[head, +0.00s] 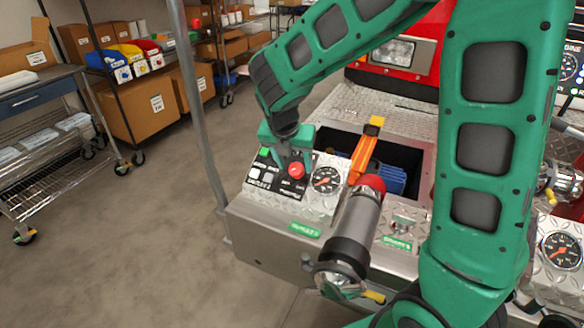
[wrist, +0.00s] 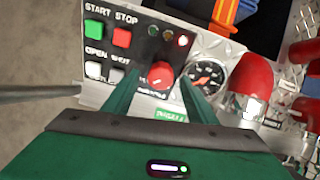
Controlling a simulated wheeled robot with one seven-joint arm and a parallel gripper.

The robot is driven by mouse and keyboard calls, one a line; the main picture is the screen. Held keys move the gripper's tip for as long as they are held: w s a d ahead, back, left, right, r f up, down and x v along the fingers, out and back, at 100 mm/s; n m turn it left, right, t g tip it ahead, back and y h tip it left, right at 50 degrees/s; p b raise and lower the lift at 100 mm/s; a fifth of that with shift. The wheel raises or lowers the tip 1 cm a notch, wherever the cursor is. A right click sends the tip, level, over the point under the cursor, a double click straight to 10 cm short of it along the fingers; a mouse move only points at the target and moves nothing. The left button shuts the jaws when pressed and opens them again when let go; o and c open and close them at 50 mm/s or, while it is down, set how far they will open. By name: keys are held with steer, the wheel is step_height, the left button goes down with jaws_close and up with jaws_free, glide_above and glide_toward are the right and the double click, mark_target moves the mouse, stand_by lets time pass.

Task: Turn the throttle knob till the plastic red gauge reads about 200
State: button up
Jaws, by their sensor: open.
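The throttle knob is a round red knob (head: 296,170) on the black control panel of the bumper; it also shows in the wrist view (wrist: 162,76). My gripper (head: 293,160) is over the panel from above. In the wrist view its two green fingers (wrist: 160,90) are apart, one on each side of the knob; whether they touch it I cannot tell. A round gauge (head: 326,180) with a black face sits just right of the knob. It also shows in the wrist view (wrist: 206,76), partly behind the right finger. Its reading is too small to make out.
Green start (wrist: 93,31) and red stop (wrist: 122,37) buttons, with pale buttons below, lie left of the knob. A nozzle with a red tip (head: 355,230) stands right of the gauge. An orange tool (head: 364,155) rises from an open bin behind.

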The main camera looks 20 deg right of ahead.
steer(key=shift+x, duration=1.15)
steer(key=c, duration=1.1)
steer(key=shift+o, duration=0.2)
steer(key=shift+a, duration=0.2)
steer(key=shift+d, duration=0.1)
steer(key=shift+m, duration=0.3)
